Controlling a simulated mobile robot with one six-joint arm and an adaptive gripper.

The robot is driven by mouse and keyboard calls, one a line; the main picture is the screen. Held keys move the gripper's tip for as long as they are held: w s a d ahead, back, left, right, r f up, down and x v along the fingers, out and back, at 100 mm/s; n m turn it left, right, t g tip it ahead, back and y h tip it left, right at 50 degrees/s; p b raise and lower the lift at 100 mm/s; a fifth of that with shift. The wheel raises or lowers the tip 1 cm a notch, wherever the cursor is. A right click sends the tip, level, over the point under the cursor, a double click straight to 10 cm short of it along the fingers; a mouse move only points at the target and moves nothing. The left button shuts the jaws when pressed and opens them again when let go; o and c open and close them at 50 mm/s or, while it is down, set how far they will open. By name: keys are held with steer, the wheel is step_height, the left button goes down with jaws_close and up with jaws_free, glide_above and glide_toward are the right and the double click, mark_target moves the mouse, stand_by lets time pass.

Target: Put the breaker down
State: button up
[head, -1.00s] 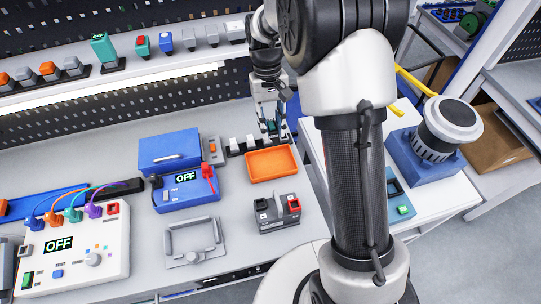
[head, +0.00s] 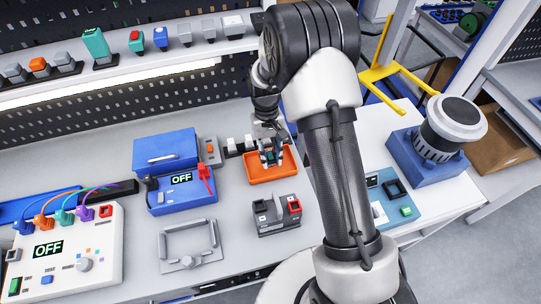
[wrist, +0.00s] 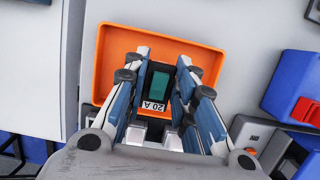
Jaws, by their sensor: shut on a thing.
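The breaker (wrist: 158,84) is a narrow block with a dark green face and a white "20 A" label. My gripper (wrist: 163,66) is shut on it, with a finger on each side in the wrist view. In the head view my gripper (head: 271,158) is over the orange tray (head: 258,179), near its right half. I cannot tell whether the breaker touches the tray floor.
A black rail with white breakers (head: 232,145) stands just behind the tray. A blue tester (head: 181,190) is to the left. A grey block with a red switch (head: 277,216) is in front.

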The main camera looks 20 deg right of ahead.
steer(key=shift+f+b, duration=0.35)
steer(key=shift+f, duration=0.15)
steer(key=o, duration=1)
steer(key=shift+o, duration=0.2)
